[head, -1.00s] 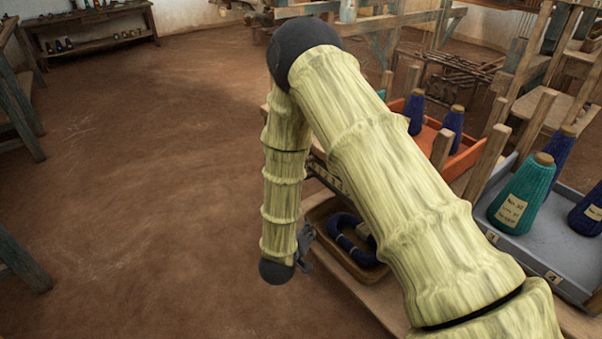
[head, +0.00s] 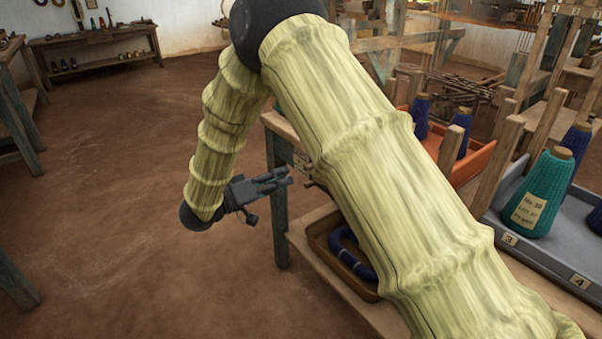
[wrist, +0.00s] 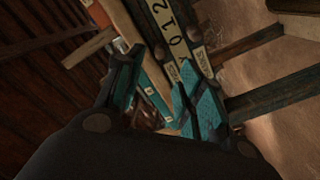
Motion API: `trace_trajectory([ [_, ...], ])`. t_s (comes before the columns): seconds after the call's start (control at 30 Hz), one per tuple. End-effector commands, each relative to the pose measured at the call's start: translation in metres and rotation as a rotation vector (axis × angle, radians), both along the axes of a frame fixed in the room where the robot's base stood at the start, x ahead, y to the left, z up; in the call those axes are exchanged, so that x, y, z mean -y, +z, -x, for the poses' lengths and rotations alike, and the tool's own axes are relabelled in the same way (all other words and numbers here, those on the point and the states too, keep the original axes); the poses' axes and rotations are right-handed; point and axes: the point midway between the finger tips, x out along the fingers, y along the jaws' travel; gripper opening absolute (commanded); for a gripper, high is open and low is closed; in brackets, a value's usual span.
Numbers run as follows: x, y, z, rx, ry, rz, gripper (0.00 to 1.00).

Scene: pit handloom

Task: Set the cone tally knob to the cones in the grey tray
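The grey tray (head: 545,261) stands at the right of the head view. It holds a teal cone (head: 541,195) with a paper label, a dark blue cone behind it, and part of another at the picture edge. My gripper (head: 289,177) is left of the bench, fingers pointing right, empty. A small brown knob-like peg (head: 309,183) shows just beyond the fingertips, apart from them. The knob's setting cannot be read; my arm hides part of the bench.
An orange tray (head: 477,163) with two blue cones stands behind the grey one. A brown tray (head: 318,243) with a dark blue coil sits on the low shelf. A bench leg (head: 278,215) stands near my gripper.

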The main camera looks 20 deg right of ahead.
Motion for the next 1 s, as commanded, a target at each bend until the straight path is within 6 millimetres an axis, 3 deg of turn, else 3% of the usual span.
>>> trace_trajectory([
  [0.2,0.035,-0.001,-0.012,0.001,-0.001,0.000,0.38],
  [0.43,0.061,-0.001,-0.022,0.001,0.001,-0.001,0.38],
  [0.9,0.071,0.000,-0.025,0.000,0.001,0.000,0.38],
  [1.0,0.071,0.000,-0.025,0.000,0.001,0.000,0.22],
])
